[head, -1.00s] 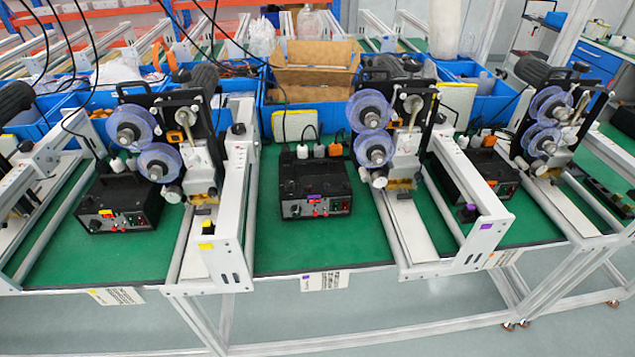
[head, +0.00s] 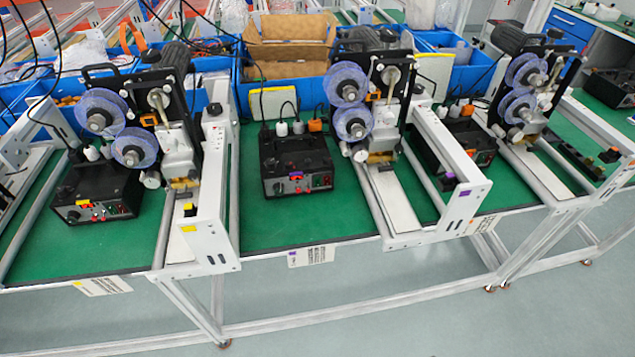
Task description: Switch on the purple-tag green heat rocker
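The black control box with a purple tag (head: 297,163) stands on the green bench top at the middle of the head view. Its front panel has a small red display, with small red and green controls toward its right side. The green rocker (head: 327,181) is tiny here, and I cannot tell its position or whether it is lit. A purple mark also shows on the label at the bench's front edge (head: 311,256). My gripper is not in view.
A yellow-tag box (head: 97,188) stands at left and another black box (head: 466,140) at right. Coder machines with blue reels (head: 347,84) and white rails (head: 402,207) flank the middle box. Blue bins (head: 285,99) stand behind. Floor in front is clear.

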